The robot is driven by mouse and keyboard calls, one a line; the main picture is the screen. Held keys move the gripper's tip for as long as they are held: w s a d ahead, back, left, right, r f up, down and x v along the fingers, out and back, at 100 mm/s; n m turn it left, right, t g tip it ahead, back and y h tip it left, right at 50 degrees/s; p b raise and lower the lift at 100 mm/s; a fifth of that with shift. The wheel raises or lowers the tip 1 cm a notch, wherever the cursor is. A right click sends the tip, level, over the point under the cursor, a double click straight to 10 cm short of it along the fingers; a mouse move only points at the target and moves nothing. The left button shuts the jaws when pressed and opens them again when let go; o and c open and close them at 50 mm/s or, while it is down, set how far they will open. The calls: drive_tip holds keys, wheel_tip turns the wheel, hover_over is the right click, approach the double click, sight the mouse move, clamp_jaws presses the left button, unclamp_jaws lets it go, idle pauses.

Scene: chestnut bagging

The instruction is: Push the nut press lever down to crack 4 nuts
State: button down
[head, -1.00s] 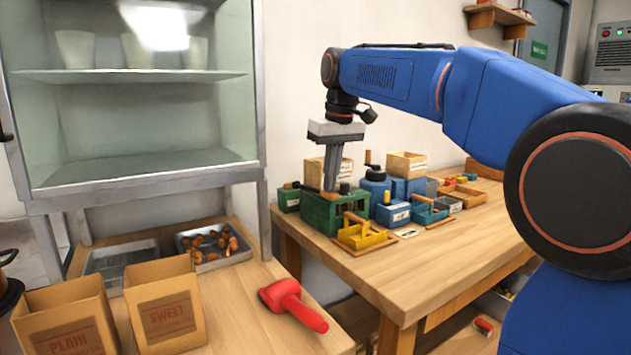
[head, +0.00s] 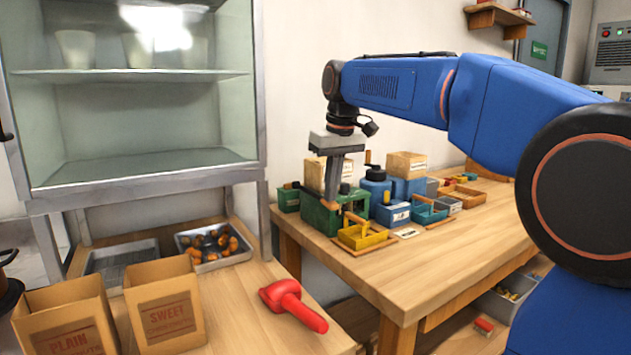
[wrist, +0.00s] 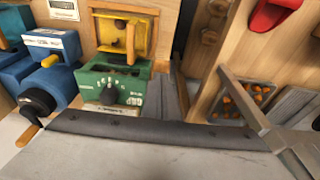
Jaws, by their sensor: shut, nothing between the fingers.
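The green metal box of what looks like the nut press (head: 318,218) stands on the left end of the wooden workbench. It also shows in the wrist view (wrist: 118,88), with a dial on its face. My gripper (head: 332,198) points down just above the green box in the head view, its grey fingers shut and empty. I cannot tell whether the fingers touch the box. No nuts are visible in the press.
A yellow tray (head: 362,238) sits in front of the green box, and blue boxes (head: 391,214) stand to its right. The bench front is clear.

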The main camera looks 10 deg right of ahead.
drive_tip(key=shift+f, duration=0.1)
drive_tip(key=shift+s+f, duration=0.1)
drive_tip(key=shift+f, duration=0.95)
drive_tip(key=shift+f, duration=0.2)
drive_tip(key=shift+w+a+r, duration=0.1)
drive_tip(key=shift+w+r, duration=0.1)
drive_tip(key=shift+r, duration=1.35)
drive_tip(key=shift+w+r, duration=0.2)
drive_tip(key=shift+r, duration=1.35)
drive_tip(key=shift+w+a+r, duration=0.1)
drive_tip(key=shift+w+r, duration=0.1)
drive_tip(key=shift+r, duration=1.35)
drive_tip(key=shift+s+d+f, duration=0.1)
drive_tip(key=shift+f, duration=1)
